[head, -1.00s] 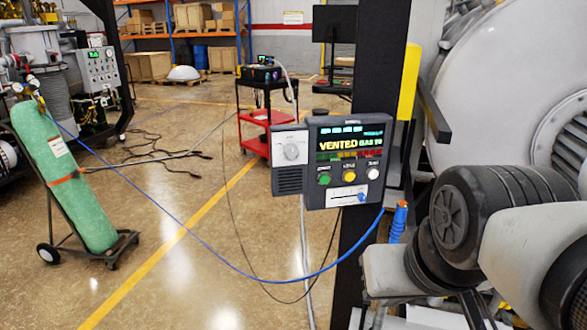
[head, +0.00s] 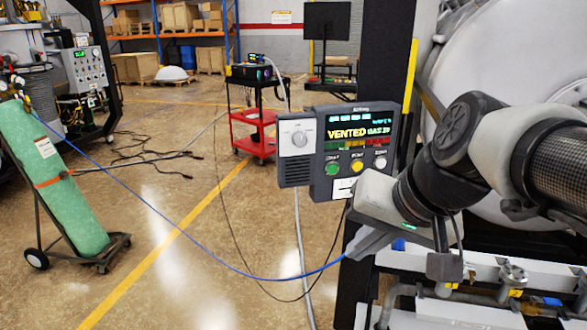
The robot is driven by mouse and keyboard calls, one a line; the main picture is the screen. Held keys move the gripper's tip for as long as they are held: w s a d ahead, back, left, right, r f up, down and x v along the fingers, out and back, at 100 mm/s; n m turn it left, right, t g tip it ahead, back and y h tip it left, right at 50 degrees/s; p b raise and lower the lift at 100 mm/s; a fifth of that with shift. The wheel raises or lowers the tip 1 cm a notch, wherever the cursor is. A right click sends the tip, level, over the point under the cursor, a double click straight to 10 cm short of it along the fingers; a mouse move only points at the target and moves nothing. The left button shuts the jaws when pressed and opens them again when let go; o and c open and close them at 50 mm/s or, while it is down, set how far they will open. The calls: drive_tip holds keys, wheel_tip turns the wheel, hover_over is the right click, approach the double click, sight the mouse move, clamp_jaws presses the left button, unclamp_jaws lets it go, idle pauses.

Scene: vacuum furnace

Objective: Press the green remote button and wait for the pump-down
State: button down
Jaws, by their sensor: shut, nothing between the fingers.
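The remote control box (head: 322,152) is fixed to a dark upright post, and its screen reads "VENTED". Its green button (head: 332,169) is uncovered, at the left of a row with a yellow button (head: 357,167) and a white button (head: 380,163). My arm covers the lower right of the box, including part of the slider. My gripper (head: 352,254) is below the box, pointing down and left, shut and apart from the green button. Its fingers are small and partly merge with the wrist.
A large pale furnace vessel (head: 460,50) stands behind my arm at the right. A blue cable (head: 200,248) runs from the green gas cylinder (head: 55,178) towards the post. A red cart (head: 252,117) stands behind. The floor in front is open.

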sight(333, 169)
drive_tip(key=w+d+m+t+y+b, duration=0.1)
drive_tip(key=w+d+m+b, duration=0.1)
drive_tip(key=w, duration=0.5)
drive_tip(key=w+d+m+t+y+b, duration=0.1)
drive_tip(key=w+m+b, duration=0.1)
drive_tip(key=w, duration=0.4)
drive_tip(key=shift+w+d+r+m+y, duration=0.35)
drive_tip(key=shift+m+y, duration=0.05)
drive_tip(key=shift+m, duration=0.4)
drive_tip(key=shift+w+a+p, duration=0.3)
drive_tip(key=shift+w, duration=1.15)
drive_tip(key=shift+w+a+p, duration=0.3)
drive_tip(key=shift+w+a, duration=0.05)
drive_tip(key=shift+w, duration=1.05)
drive_tip(key=shift+w+a+p, duration=0.3)
drive_tip(key=shift+w, duration=1.15)
drive_tip(key=shift+w, duration=0.1)
drive_tip(key=shift+w, duration=0.3)
